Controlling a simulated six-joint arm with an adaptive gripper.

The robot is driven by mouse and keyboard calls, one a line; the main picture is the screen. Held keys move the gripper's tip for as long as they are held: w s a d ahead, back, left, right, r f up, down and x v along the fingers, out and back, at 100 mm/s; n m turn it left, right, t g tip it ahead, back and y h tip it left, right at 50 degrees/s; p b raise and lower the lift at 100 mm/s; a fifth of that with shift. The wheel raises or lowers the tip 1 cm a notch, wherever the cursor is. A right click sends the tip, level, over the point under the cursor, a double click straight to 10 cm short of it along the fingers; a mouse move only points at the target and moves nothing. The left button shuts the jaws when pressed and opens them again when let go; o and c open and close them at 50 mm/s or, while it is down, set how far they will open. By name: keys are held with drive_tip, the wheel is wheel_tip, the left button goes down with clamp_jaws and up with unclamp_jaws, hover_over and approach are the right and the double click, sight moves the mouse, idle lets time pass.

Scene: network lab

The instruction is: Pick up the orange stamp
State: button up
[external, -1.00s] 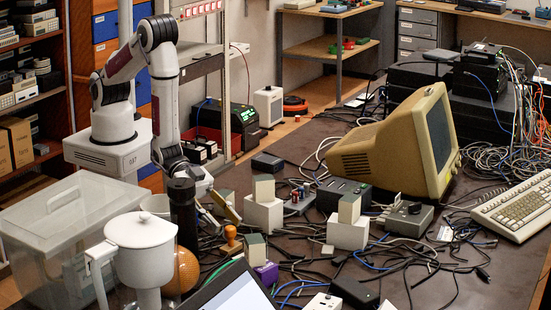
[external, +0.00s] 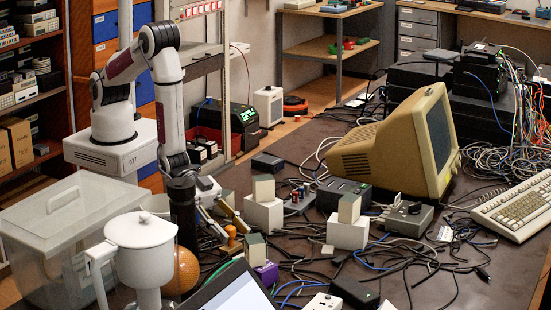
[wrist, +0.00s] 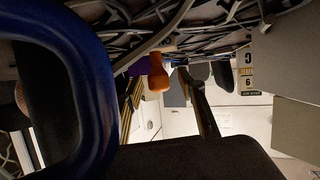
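The orange stamp (external: 231,236) stands among cables on the table in the external view, with its rounded handle up. In the wrist view the stamp (wrist: 159,76) shows ahead, between my two fingers and beyond their tips. My gripper (external: 229,226) is open, tilted down, with its fingertips close by the stamp's handle. The fingers also show in the wrist view (wrist: 164,90), spread with a gap between them. I see no contact with the stamp. Its base is partly hidden.
A white box with a grey block (external: 263,213) stands just right of my gripper. A purple object (external: 266,272) and another grey block (external: 255,248) are near the stamp. A white lidded pot (external: 141,240) and an orange ball (external: 185,271) stand front left. Cables cover much of the table.

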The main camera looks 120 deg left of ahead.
sight(230, 227)
clamp_jaws()
drive_tip(key=shift+r, duration=0.1)
drive_tip(key=shift+r, duration=4.9)
